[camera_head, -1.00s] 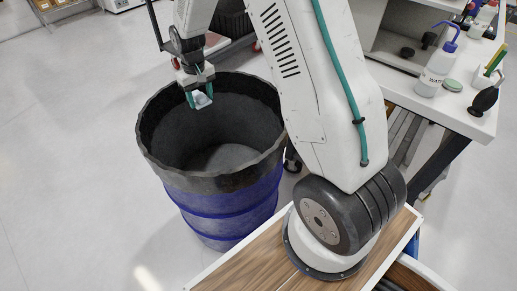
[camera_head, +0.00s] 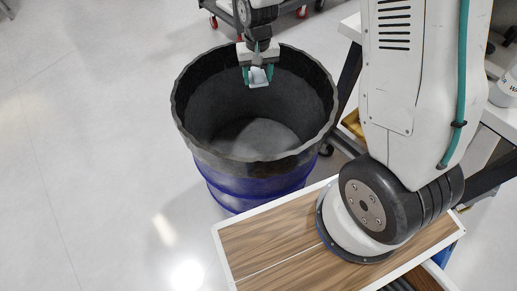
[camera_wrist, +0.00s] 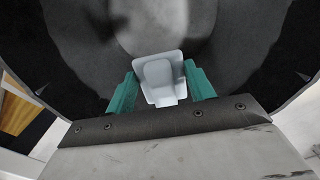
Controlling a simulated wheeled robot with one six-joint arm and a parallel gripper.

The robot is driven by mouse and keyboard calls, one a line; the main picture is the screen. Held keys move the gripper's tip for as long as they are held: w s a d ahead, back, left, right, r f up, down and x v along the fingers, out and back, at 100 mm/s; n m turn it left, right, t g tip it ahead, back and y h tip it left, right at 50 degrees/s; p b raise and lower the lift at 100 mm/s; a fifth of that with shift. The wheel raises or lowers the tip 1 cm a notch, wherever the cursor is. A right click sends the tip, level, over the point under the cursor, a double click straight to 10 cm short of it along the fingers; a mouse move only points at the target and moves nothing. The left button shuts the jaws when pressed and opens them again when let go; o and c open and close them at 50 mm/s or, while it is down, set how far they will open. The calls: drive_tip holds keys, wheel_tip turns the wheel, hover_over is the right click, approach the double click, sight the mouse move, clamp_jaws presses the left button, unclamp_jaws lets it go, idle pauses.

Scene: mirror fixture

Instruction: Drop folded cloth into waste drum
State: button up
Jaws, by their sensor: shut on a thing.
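The folded cloth (camera_head: 258,77) is a small white piece held between the green fingers of my gripper (camera_head: 258,74). In the wrist view the cloth (camera_wrist: 160,77) sits between the two fingertips of the gripper (camera_wrist: 161,88), with its far end sticking out. The waste drum (camera_head: 255,192) is blue below with a dark, wavy-edged rim and is open at the top. In the head view the gripper and cloth appear over the far part of the drum's mouth. In the wrist view the drum's dark inside wall (camera_wrist: 55,50) and paler floor lie beyond the cloth.
My arm stands on a wood-topped surface with a white edge (camera_head: 290,240), near the drum. A white bench (camera_head: 500,118) with a bottle is at the right. Red-wheeled casters (camera_head: 213,21) show behind the drum. The pale floor at the left is clear.

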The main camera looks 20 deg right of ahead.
drive_tip(key=shift+f, duration=1.25)
drive_tip(key=o, duration=1.2)
wheel_tip(320, 180, up, 8)
drive_tip(key=shift+f, duration=0.1)
drive_tip(key=shift+s, duration=0.1)
